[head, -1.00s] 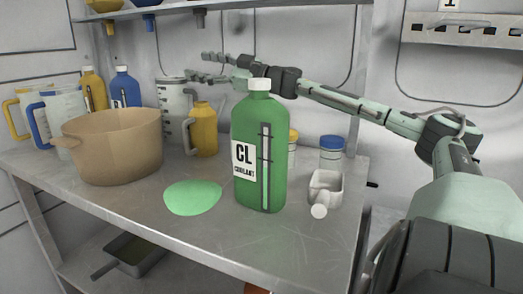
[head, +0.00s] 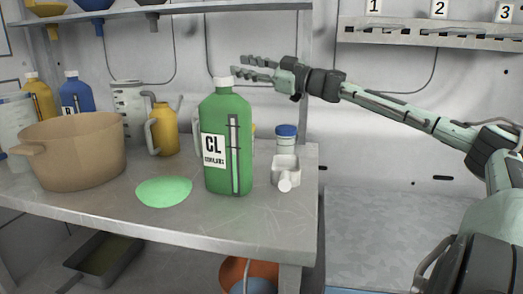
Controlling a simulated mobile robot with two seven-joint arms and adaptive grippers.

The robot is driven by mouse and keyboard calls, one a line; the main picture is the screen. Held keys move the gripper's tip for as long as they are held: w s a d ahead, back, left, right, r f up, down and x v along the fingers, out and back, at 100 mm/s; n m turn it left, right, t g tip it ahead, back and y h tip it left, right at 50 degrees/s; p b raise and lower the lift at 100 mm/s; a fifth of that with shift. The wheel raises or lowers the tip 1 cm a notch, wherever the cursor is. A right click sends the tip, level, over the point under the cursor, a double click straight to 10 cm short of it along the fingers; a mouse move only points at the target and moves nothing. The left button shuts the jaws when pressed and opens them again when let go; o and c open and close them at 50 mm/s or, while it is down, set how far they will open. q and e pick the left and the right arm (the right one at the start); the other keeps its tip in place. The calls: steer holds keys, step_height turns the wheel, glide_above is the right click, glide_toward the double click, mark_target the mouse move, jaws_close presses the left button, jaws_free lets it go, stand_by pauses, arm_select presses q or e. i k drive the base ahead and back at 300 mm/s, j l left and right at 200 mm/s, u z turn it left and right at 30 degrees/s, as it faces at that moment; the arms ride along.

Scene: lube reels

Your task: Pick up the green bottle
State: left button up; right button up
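The green bottle (head: 216,165) has a white cap and a white "CL" coolant label. It stands upright on the metal bench (head: 180,222), near its right end. My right gripper (head: 240,68) reaches in from the right, above and behind the bottle's cap in the picture. Its fingers point left and look spread apart, with nothing seen between them. The tip of the lower finger is close to the cap in the picture; I cannot tell the depth gap. My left gripper does not show.
A green puddle (head: 164,191) lies left of the bottle, with a tan pot (head: 75,150) further left. A small white scoop (head: 285,172) and a blue-lidded jar (head: 287,138) stand right of it. Yellow and blue bottles and jugs stand behind. An orange bucket (head: 248,272) is below.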

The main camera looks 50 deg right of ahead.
mark_target(224, 117)
steer(key=j+z, duration=0.25)
steer(key=z, duration=0.2)
steer(key=j+z, duration=0.55)
steer(key=z, duration=0.3)
steer(key=j+z, duration=0.6)
steer(key=z, duration=0.15)
steer(key=j+z, duration=0.4)
steer(key=l, duration=0.1)
